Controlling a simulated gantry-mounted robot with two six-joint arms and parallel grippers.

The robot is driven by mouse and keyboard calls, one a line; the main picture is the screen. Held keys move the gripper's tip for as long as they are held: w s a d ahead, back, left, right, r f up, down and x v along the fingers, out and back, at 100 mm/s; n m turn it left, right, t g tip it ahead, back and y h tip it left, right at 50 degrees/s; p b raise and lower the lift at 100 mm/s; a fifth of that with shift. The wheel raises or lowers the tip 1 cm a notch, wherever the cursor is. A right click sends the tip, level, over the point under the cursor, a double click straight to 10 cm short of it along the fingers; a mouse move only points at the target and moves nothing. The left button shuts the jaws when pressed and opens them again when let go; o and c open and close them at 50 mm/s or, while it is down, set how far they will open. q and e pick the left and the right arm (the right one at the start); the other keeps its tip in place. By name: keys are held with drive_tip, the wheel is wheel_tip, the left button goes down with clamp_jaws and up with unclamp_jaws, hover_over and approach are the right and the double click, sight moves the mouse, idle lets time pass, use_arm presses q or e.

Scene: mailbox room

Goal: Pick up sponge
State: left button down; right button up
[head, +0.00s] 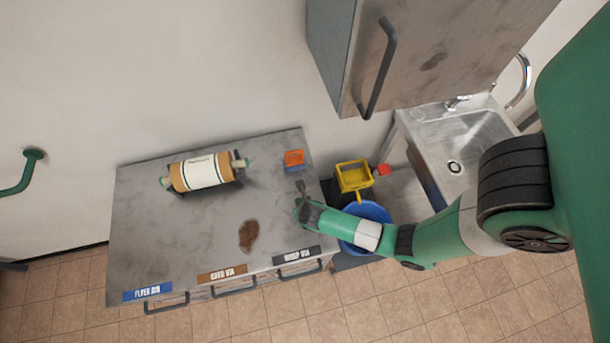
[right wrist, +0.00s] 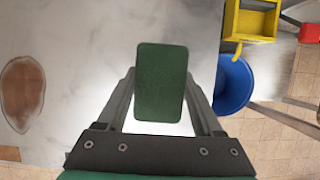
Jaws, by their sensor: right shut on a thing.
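The sponge (right wrist: 160,80) shows in the right wrist view as a green, rounded rectangle between the fingers of my right gripper (right wrist: 165,100). My right gripper is shut on it, and it reaches beyond the fingertips. In the head view, my right gripper (head: 302,193) is over the right end of the grey counter (head: 200,235). The sponge is hard to make out there, largely hidden by the gripper. Whether it touches the counter cannot be told. My left gripper is not in view.
A small orange and blue item (head: 294,160) sits at the counter's back right. A paper roll (head: 203,172) stands behind a brown stain (head: 248,236). A blue bucket (head: 362,243), yellow container (head: 355,176) and sink (head: 462,138) lie right. The cabinet (head: 430,50) overhangs the back.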

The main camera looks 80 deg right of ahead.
drive_tip(key=shift+r, duration=0.2)
wheel_tip(320, 180, up, 4)
drive_tip(key=shift+f+p, duration=0.1)
drive_tip(key=shift+p, duration=0.65)
drive_tip(key=s+r+p, duration=0.1)
drive_tip(key=r, duration=0.1)
drive_tip(key=s+a+r+p, duration=0.1)
drive_tip(key=s+r, duration=0.1)
drive_tip(key=shift+s+a+r, duration=0.2)
drive_tip(key=shift+s, duration=0.05)
drive_tip(key=s+a+r+p, duration=0.1)
drive_tip(key=s+a+r, duration=0.2)
drive_tip(key=s, duration=0.6)
drive_tip(key=shift+v, duration=1)
drive_tip(key=shift+s, duration=0.1)
